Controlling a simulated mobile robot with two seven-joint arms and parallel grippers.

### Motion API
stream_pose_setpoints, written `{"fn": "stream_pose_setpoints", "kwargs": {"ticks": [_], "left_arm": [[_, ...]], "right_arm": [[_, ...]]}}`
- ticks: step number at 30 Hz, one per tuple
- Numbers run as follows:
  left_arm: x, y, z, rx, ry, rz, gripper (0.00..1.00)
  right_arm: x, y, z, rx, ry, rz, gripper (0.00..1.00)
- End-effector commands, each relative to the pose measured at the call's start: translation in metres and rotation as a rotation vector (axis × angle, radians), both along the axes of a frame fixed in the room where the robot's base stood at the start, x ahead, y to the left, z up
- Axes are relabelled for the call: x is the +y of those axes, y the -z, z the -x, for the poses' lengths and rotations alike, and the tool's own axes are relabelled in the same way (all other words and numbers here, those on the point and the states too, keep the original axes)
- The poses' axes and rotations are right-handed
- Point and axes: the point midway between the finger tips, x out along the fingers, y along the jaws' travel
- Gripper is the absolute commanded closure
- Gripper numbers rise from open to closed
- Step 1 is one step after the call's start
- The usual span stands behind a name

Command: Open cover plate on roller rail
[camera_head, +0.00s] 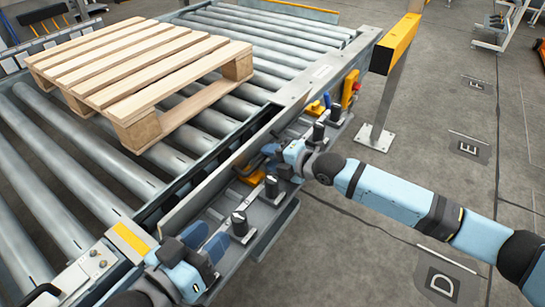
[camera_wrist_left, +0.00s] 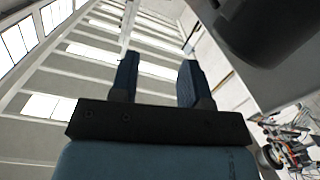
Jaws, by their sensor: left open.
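The cover plate (camera_head: 222,182) is a long narrow grey strip along the near side of the roller rail, and it looks tilted up on its edge. My right gripper (camera_head: 270,154) is at the middle of the rail, close against the plate. Its fingers are small and partly hidden, so I cannot tell whether they touch or grip it. My left gripper (camera_head: 205,240) is over the near end of the rail, below the plate's near end. In the left wrist view its two fingers (camera_wrist_left: 158,82) stand apart with nothing between them.
A wooden pallet (camera_head: 150,70) lies on the conveyor rollers (camera_head: 60,150). Black knobs (camera_head: 240,224) stand along the rail's outer ledge, with a yellow switch box (camera_head: 350,88) at its far end. A yellow-topped post (camera_head: 397,45) stands beyond.

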Motion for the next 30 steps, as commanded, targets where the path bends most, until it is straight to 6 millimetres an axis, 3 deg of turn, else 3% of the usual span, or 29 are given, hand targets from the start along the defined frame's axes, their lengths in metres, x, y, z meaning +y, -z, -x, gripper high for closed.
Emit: {"fn": "stream_pose_setpoints", "kwargs": {"ticks": [8,21,30], "left_arm": [[0.000,-0.010,-0.002,-0.018,-0.004,0.005,0.57],[0.004,-0.057,-0.002,-0.150,-0.053,0.080,0.57],[0.005,-0.067,-0.001,-0.188,-0.066,0.098,0.57]], "right_arm": [[-0.011,-0.007,0.006,-0.003,0.001,0.001,0.60],[-0.086,-0.036,0.056,-0.001,0.000,0.003,0.60],[-0.108,-0.043,0.073,0.000,-0.001,0.000,0.60]]}}
